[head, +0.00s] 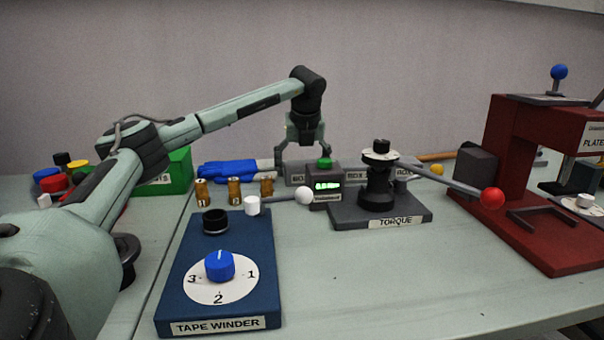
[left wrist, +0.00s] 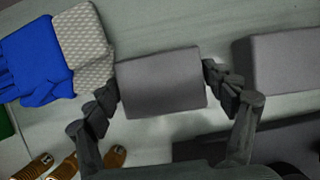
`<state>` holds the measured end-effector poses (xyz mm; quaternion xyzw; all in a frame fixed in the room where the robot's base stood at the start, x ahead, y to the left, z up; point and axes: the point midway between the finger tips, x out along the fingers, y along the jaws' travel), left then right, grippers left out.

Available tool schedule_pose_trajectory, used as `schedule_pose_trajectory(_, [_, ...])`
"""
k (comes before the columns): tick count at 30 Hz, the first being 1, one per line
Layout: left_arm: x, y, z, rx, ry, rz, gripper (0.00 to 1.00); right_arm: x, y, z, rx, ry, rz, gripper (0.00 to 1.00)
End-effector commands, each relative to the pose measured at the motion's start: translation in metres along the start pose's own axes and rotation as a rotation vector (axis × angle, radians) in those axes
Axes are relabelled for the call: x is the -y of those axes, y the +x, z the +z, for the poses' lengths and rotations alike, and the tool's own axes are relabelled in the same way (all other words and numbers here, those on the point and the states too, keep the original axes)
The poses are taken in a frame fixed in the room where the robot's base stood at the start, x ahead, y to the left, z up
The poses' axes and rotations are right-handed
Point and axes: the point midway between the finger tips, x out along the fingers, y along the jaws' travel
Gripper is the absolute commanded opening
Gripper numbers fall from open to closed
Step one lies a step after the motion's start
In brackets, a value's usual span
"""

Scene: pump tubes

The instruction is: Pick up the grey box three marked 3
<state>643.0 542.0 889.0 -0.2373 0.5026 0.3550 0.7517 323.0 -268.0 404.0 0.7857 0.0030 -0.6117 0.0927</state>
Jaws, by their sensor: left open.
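A grey box (left wrist: 160,82) lies between the two fingers of my left gripper (left wrist: 165,92) in the left wrist view. The fingers are open, one at each end of the box, very close to it; I cannot tell if they touch. In the head view my left gripper (head: 302,150) points down over this box (head: 295,172) at the back of the table. Its front label is partly hidden and its number cannot be read. Another grey box (left wrist: 284,62) lies to the right in the left wrist view. My right gripper is not in view.
A blue and grey glove (head: 230,170) lies left of the box, with several brass cylinders (head: 234,190) in front. The small display unit (head: 325,187) and torque stand (head: 378,200) are close in front and right. The tape winder (head: 220,270) stands nearer.

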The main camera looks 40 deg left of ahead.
Motion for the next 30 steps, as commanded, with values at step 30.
schedule_pose_trajectory(30, [0.001,-0.032,0.014,0.003,-0.002,-0.004,0.43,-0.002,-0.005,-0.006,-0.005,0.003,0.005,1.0])
